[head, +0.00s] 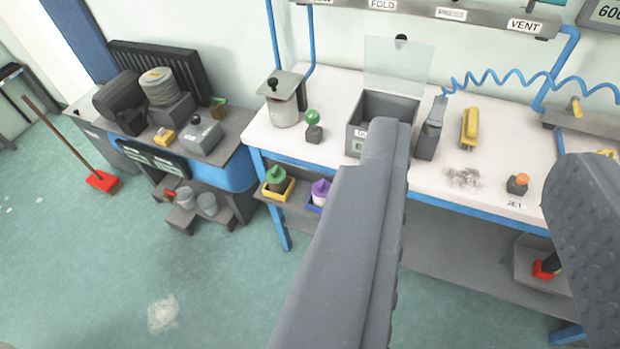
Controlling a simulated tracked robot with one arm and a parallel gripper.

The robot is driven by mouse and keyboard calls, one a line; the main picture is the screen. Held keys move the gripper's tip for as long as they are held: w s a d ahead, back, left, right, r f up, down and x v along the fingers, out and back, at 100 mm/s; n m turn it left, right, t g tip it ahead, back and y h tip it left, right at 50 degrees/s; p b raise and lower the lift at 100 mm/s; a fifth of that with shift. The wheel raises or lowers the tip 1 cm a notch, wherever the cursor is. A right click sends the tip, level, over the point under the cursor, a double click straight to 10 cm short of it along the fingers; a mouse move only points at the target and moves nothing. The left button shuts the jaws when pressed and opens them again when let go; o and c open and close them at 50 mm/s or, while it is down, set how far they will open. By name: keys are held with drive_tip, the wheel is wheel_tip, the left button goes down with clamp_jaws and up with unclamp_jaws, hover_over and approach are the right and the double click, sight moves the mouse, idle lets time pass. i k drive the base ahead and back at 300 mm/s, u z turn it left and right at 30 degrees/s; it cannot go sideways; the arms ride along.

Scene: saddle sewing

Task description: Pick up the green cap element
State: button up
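A green-topped piece (313,118) with a dark grey base stands on the white tabletop, left of the grey open box. A second green piece (276,180), dark green and cone-shaped, sits in a yellow tray on the shelf below the table. I cannot tell which of these is the green cap element. My gripper (485,165) is open, with its two grey fingers wide apart and nothing seen between them. Both green pieces are left of the left finger and apart from it.
The white table (445,180) carries a lidded pot (284,108), the grey box (383,104), a yellow tool (469,128) and an orange-topped piece (517,183). A purple piece (320,188) is on the shelf. A dark bench (228,150) stands left. Floor in front is open.

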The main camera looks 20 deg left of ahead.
sight(276, 177)
drive_tip(key=z, duration=0.15)
drive_tip(key=i, duration=1)
drive_tip(key=u, duration=0.1)
